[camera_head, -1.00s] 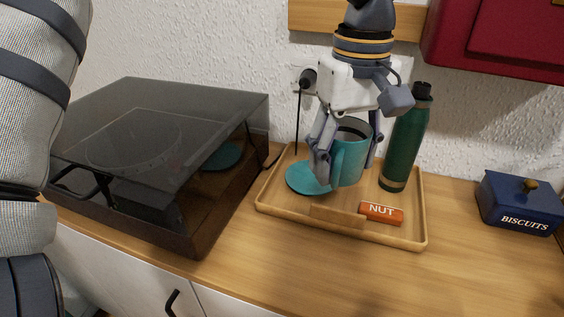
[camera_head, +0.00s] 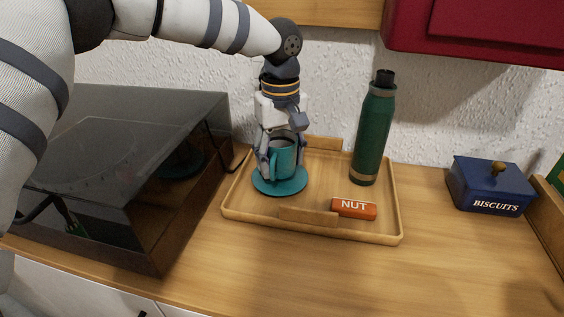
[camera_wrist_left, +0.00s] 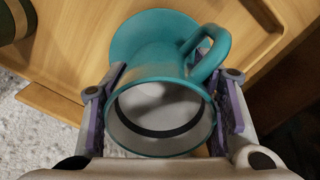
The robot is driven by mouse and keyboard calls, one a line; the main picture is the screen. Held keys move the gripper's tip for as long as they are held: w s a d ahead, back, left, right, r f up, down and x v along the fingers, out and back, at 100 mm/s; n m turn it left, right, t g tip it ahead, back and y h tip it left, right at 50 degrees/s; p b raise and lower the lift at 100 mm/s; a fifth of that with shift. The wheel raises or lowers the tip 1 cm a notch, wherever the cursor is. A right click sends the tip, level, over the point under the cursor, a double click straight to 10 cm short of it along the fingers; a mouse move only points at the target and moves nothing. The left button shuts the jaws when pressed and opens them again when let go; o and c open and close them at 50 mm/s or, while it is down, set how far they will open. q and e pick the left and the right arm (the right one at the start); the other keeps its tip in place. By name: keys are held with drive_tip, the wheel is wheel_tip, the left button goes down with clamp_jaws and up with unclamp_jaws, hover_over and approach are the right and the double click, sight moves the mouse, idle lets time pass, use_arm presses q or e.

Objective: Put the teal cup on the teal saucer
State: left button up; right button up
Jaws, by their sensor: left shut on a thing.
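The teal cup (camera_head: 284,160) is upright over the teal saucer (camera_head: 279,186), which lies on the left part of the wooden tray. My left gripper (camera_head: 280,153) comes down from above and is shut on the cup's sides. In the left wrist view the cup (camera_wrist_left: 160,112) sits between the two fingers (camera_wrist_left: 160,105), its handle toward the upper right. The saucer (camera_wrist_left: 150,30) shows behind it. Whether the cup's base touches the saucer or is slightly above it, I cannot tell. My right gripper is not in view.
The wooden tray (camera_head: 240,212) also holds a green bottle (camera_head: 372,135) at its back right and an orange NUT bar (camera_head: 354,208) in front. A dark-lidded turntable (camera_head: 130,130) stands close on the left. A blue biscuits box (camera_head: 490,187) stands right.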

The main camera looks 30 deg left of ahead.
use_arm(q)
drive_tip(key=shift+f, duration=0.6)
drive_tip(key=shift+f, duration=0.2)
drive_tip(key=o, duration=1.3)
drive_tip(key=shift+r, duration=0.15)
wheel_tip(320, 180, up, 12)
drive_tip(key=shift+r, duration=0.1)
